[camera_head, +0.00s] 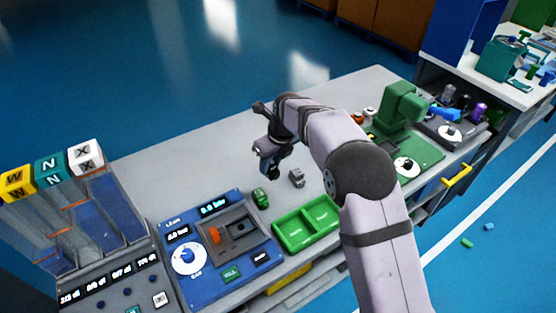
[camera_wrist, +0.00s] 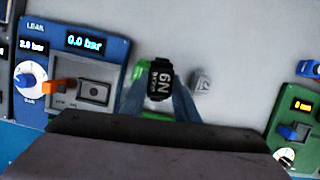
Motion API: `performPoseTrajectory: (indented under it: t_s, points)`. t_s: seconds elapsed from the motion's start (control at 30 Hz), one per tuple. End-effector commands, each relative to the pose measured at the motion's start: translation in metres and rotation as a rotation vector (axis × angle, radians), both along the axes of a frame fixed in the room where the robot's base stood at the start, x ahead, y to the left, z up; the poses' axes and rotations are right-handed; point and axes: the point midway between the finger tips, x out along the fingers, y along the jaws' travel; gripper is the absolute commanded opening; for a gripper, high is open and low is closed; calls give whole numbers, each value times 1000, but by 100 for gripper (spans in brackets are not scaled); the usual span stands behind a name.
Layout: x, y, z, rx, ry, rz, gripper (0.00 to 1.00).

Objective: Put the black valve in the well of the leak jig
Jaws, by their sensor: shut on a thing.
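My gripper (camera_head: 269,168) is shut on the black valve, above the table. In the wrist view the black valve (camera_wrist: 161,78) sits between the two fingertips, its face with white lettering toward the camera. In the head view the valve is hard to tell from the dark fingers. The blue leak jig (camera_head: 172,262) stands at the front left of my gripper; it also shows at the left of the wrist view (camera_wrist: 112,50). Its grey block has a dark well (camera_head: 239,227), and in the wrist view the well (camera_wrist: 95,92) looks empty. An orange lever is left of the well.
A green valve (camera_head: 260,198) and a grey valve (camera_head: 296,178) stand on the table near my gripper. A green two-part tray (camera_head: 293,236) lies right of the jig. Lettered dispensers (camera_head: 52,178) stand left. A green station (camera_head: 425,150) stands right. The table behind the jig is clear.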

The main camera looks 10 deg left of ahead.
Motion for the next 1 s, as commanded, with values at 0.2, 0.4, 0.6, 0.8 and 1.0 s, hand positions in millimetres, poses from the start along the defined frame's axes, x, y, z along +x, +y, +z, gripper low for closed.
performPoseTrajectory:
  t_s: [0.2,0.4,0.6,0.8,1.0]
  points:
    - [-42,33,22,-3,3,79,2]
    - [-97,49,6,-1,3,225,2]
    - [-120,49,-9,0,2,472,2]
    - [-135,49,-14,2,1,779,2]
    - [-145,51,-14,2,1,1113,2]
